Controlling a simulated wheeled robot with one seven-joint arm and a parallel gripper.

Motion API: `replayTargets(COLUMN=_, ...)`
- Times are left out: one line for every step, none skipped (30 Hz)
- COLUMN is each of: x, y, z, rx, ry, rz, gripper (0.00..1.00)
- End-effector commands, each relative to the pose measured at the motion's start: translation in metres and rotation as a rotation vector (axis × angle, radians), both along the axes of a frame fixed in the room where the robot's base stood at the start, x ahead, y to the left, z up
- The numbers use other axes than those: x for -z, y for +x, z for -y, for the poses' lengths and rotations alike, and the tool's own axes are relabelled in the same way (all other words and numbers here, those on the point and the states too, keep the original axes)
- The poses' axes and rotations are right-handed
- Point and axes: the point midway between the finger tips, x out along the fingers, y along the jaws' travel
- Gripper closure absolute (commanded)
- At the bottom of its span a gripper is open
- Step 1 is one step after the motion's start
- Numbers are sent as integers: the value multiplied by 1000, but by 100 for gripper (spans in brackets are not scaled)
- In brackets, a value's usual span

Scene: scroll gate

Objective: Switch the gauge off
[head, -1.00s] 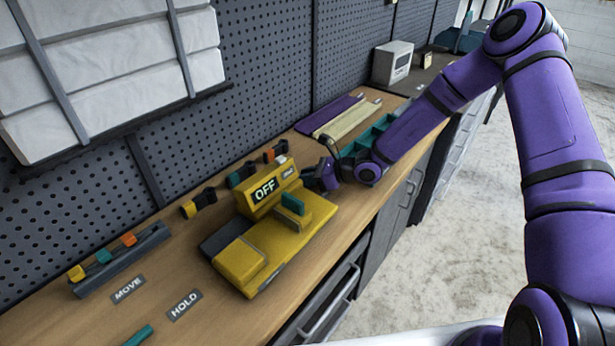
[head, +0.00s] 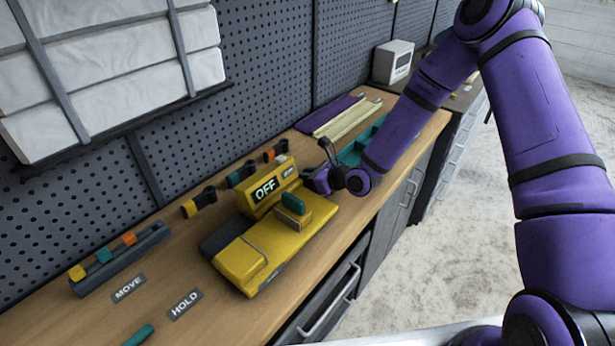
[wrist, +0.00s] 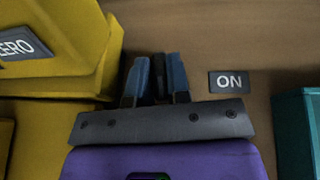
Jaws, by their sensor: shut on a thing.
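The gauge (head: 262,238) is a yellow block on the wooden bench, with a teal piece on top. Its display (head: 265,190) reads OFF in the head view. My gripper (head: 310,180) is at the gauge's right end. In the wrist view its two blue fingers (wrist: 157,78) are shut on a narrow dark piece (wrist: 159,72), which looks like a lever beside the gauge. Its base is hidden. An ON label (wrist: 229,82) lies to the right of the fingers.
MOVE (head: 128,288) and HOLD (head: 185,304) labels lie on clear bench at the left.

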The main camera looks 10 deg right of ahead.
Motion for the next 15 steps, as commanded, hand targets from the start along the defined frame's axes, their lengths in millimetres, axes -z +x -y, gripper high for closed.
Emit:
replayTargets(x=0, y=0, z=-1, rx=-2, ry=2, rz=1, gripper=100)
replayTargets(x=-1, y=0, z=-1, rx=-2, ry=2, rz=1, gripper=100)
replayTargets(x=0, y=0, z=-1, rx=-2, ry=1, rz=1, gripper=100)
replayTargets(x=0, y=0, z=-1, rx=-2, ry=1, rz=1, gripper=76)
replayTargets(x=0, y=0, z=-1, rx=-2, ry=1, rz=1, gripper=69)
replayTargets(x=0, y=0, z=-1, rx=-2, ry=1, rz=1, gripper=60)
replayTargets(x=0, y=0, z=-1, rx=-2, ry=1, rz=1, gripper=57)
replayTargets(x=0, y=0, z=-1, rx=-2, ry=1, rz=1, gripper=57)
replayTargets(x=0, y=0, z=0, rx=-2, ry=1, rz=1, gripper=57)
replayTargets(x=0, y=0, z=0, rx=-2, ry=1, rz=1, gripper=57)
replayTargets(x=0, y=0, z=0, rx=-2, ry=1, rz=1, gripper=57)
replayTargets(x=0, y=0, z=0, rx=-2, ry=1, rz=1, gripper=57)
replayTargets(x=0, y=0, z=0, rx=-1, ry=0, rz=1, gripper=57)
replayTargets(x=0, y=0, z=0, rx=-1, ry=0, rz=1, gripper=57)
replayTargets(x=0, y=0, z=1, rx=-1, ry=0, rz=0, gripper=57)
